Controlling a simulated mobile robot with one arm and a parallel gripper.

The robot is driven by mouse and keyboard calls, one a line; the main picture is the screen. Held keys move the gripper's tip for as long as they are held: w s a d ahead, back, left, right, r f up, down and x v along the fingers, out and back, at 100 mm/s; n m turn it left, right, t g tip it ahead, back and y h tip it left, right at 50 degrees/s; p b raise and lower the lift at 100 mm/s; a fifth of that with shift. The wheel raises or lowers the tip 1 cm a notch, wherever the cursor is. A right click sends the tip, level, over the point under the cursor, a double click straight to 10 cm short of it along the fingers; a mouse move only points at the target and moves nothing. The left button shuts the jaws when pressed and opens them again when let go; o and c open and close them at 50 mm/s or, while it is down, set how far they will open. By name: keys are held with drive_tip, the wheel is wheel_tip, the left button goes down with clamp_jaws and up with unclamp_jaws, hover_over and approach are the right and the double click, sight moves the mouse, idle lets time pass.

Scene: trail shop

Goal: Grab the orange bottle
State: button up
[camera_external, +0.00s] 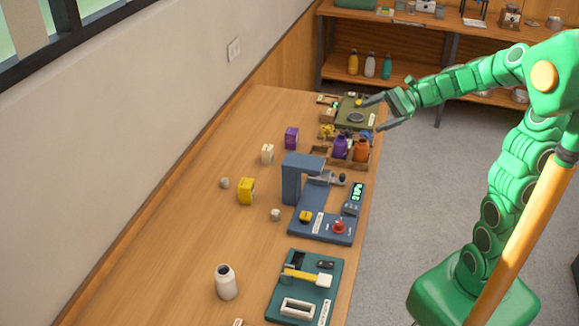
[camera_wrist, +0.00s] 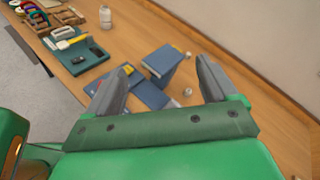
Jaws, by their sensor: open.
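A blue press-like device (camera_external: 297,180) and a teal board (camera_external: 322,262) stand nearer on the wooden counter (camera_external: 165,240). A dark green board (camera_external: 352,105) lies behind the tray. Yellow and purple containers and a white bottle (camera_external: 226,282) stand left. Shelves (camera_external: 400,88) hold several bottles at the back.

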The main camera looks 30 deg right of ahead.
drive_tip(key=w+d+f+m+t, duration=0.3)
drive_tip(key=w+d+m+t, duration=0.5)
drive_tip(key=w+d, duration=0.4)
drive_tip(key=m, duration=0.2)
approach(356, 148)
drive_tip(key=w, duration=0.2)
drive_tip(key=shift+w+a+f+g, duration=0.2)
drive_tip(key=shift+w+a+g, duration=0.05)
drive_tip(key=shift+g, duration=0.15)
drive_tip(key=shift+w+a+f, duration=0.1)
drive_tip(key=shift+a+f, duration=0.05)
drive_tip(key=shift+f, duration=0.05)
drive_tip(key=shift+x, duration=3.75)
drive_tip(key=c, duration=1.2)
